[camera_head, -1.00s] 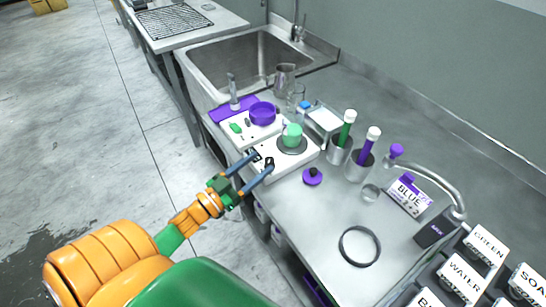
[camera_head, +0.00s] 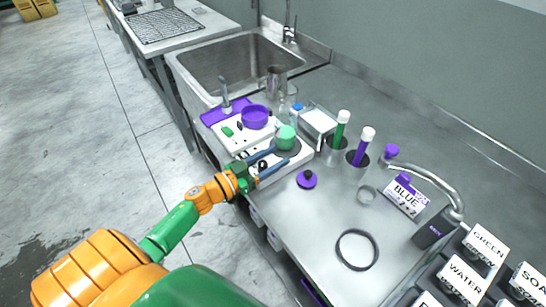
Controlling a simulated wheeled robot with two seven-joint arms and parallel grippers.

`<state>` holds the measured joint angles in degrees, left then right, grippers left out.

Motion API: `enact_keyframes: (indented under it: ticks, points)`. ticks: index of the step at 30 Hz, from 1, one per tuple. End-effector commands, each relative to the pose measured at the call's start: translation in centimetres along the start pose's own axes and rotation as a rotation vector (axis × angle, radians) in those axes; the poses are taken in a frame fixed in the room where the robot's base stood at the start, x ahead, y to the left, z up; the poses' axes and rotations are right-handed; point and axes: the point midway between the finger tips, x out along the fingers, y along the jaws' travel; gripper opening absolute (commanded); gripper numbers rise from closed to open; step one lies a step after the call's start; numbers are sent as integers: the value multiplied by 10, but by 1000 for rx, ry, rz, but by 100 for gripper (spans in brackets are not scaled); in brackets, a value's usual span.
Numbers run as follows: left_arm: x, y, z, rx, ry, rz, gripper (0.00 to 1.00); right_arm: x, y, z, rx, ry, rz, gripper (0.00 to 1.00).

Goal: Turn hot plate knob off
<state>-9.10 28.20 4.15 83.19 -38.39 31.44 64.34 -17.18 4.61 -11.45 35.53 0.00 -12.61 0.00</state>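The hot plate (camera_head: 296,161) is a white box with a dark round heating disc on the steel counter. A green cup-like vessel (camera_head: 286,137) stands on the disc. The small black knob (camera_head: 262,165) is on the side of the hot plate facing my arm. My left gripper (camera_head: 279,157) reaches in from the left, its two blue-grey fingers apart, one on each side of the knob. I cannot tell whether they touch it. The fingers partly cover the hot plate's front. My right gripper is not in view.
A white device with a purple ring (camera_head: 255,117) stands just behind. The sink (camera_head: 235,65) is behind.

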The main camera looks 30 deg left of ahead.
Motion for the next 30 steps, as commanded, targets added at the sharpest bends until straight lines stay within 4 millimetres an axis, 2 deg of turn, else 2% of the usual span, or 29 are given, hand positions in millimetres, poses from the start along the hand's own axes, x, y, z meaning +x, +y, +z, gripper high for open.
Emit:
enact_keyframes:
  ticks: [1,5,6,11,15,19,28,29,30]
  points:
    - [0,0,0,0,0,0,37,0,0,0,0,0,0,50]
    - [0,0,0,0,0,0,2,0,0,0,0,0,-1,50]
    - [0,0,0,0,0,0,0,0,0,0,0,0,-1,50]
    - [0,-1,-3,-3,3,-29,0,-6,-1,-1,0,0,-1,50]
    - [0,-5,-6,-7,6,-172,0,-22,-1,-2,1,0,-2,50]
    - [-1,-8,-2,-3,3,-255,0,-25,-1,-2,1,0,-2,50]
    - [-1,-9,0,2,1,-267,0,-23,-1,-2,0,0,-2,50]
    - [-1,-9,0,2,1,-266,39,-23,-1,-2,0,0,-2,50]
    - [-1,-9,0,2,1,-266,50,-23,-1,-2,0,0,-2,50]
